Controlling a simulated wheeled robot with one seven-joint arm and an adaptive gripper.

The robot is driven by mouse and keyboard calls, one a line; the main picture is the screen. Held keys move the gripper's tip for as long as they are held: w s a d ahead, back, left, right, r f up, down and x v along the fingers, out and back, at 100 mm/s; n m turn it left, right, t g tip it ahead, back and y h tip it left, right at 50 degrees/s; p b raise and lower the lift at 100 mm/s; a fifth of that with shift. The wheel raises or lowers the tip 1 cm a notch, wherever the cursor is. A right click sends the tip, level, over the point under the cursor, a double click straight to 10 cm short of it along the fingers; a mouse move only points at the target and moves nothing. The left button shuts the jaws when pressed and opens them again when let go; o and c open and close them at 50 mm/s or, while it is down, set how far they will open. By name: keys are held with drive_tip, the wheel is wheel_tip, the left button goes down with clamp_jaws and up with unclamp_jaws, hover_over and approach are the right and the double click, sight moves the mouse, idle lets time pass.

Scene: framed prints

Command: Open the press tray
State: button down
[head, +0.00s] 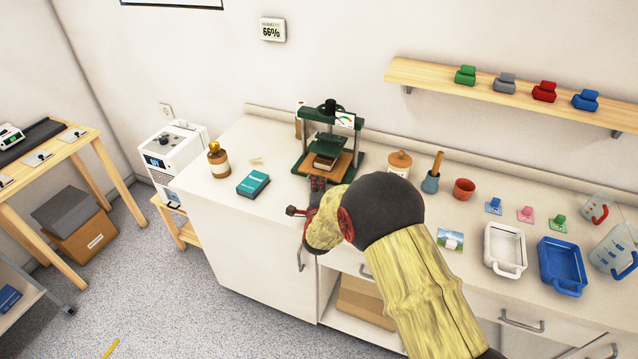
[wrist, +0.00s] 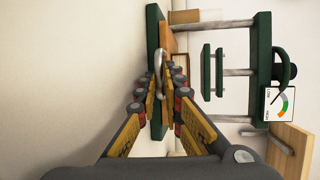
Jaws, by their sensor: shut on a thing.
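The dark green press (head: 330,140) stands at the back of the white counter, with steel posts and a gauge on top. Its orange-brown wooden press tray (head: 344,164) lies at the base, with a brown block on it. In the wrist view the press (wrist: 262,65) appears turned on its side, and the tray (wrist: 166,42) shows edge-on. A curved metal handle (wrist: 158,62) on the tray's front lies between my fingers. My gripper (wrist: 161,82) is shut on this handle. In the head view my gripper (head: 317,186) is at the tray's front, partly hidden by my arm.
The counter's front edge is below my gripper.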

sight(300, 223)
drive_tip(key=s+a, duration=0.1)
drive_tip(key=s, duration=0.3)
drive_tip(key=s+a+b, duration=0.1)
drive_tip(key=s+a, duration=0.1)
drive_tip(key=s, duration=0.3)
drive_tip(key=s+a+b, duration=0.1)
drive_tip(key=s, duration=0.3)
drive_tip(key=shift+s+a+f, duration=0.25)
drive_tip(key=shift+s+a, duration=0.1)
drive_tip(key=c, duration=2.2)
unclamp_jaws()
drive_tip(key=shift+r, duration=0.1)
drive_tip(key=shift+s, duration=0.2)
drive_tip(key=shift+v, duration=5.75)
